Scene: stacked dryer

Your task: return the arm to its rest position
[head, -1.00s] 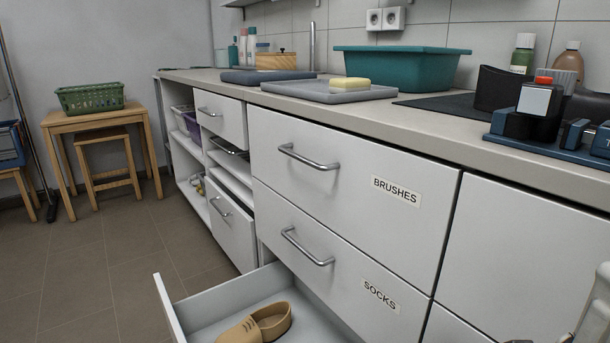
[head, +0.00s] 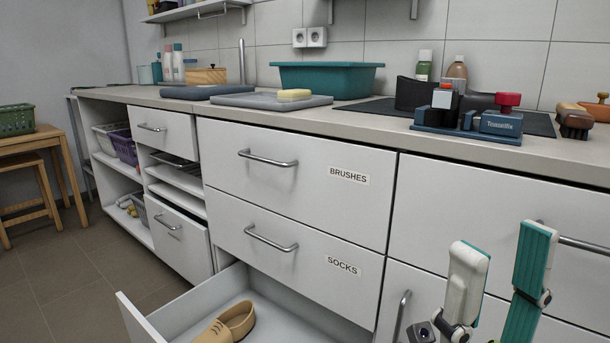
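My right gripper (head: 496,285) shows at the lower right of the head view, in front of the white cabinet fronts. Its two fingers, one mostly white and one teal, stand upright and apart with nothing between them. The gripper is open and empty. Its lower part is cut off by the picture's bottom edge. My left gripper is not in the view.
An open bottom drawer (head: 170,315) holding a tan shoe (head: 233,321) juts out left of my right gripper. Closed drawers labelled BRUSHES (head: 225,150) and SOCKS (head: 225,215) are above it. The countertop (head: 370,130) holds a teal basin (head: 325,78) and a blue device (head: 465,136).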

